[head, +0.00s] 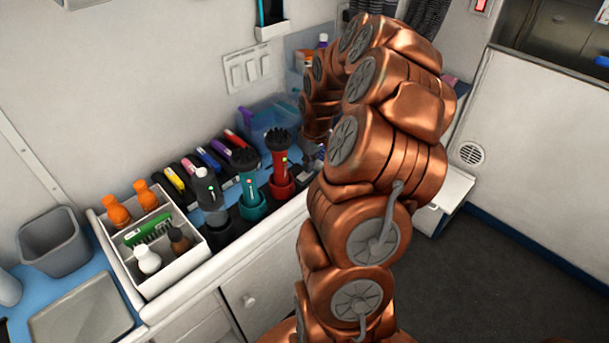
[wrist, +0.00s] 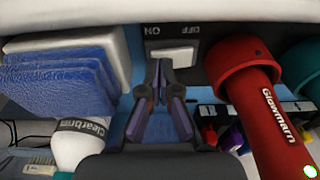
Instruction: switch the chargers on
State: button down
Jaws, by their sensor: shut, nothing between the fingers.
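In the wrist view a pale rocker switch (wrist: 173,56) sits on a black box (wrist: 205,25) with ON and OFF printed upside down, ON left and OFF right. My gripper (wrist: 159,72) is shut and empty, its tips just in front of the rocker; I cannot tell whether they touch it or which side is pressed. In the head view a dark grey clipper (head: 208,190), a teal clipper (head: 249,186) and a red clipper (head: 280,165) stand upright in charger cups, each with a small light spot. The red clipper (wrist: 268,110) also shows in the wrist view. My arm hides my gripper and the switch there.
Blue folded cloths (wrist: 60,75) and a white bottle (wrist: 82,140) lie close left of my gripper. In the head view a white caddy (head: 170,276) with bottles and a green brush stands left of the chargers. A white switch panel (head: 247,70) is on the wall.

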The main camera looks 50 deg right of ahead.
jog(key=shift+f, duration=0.35)
jog(key=shift+r, duration=3.55)
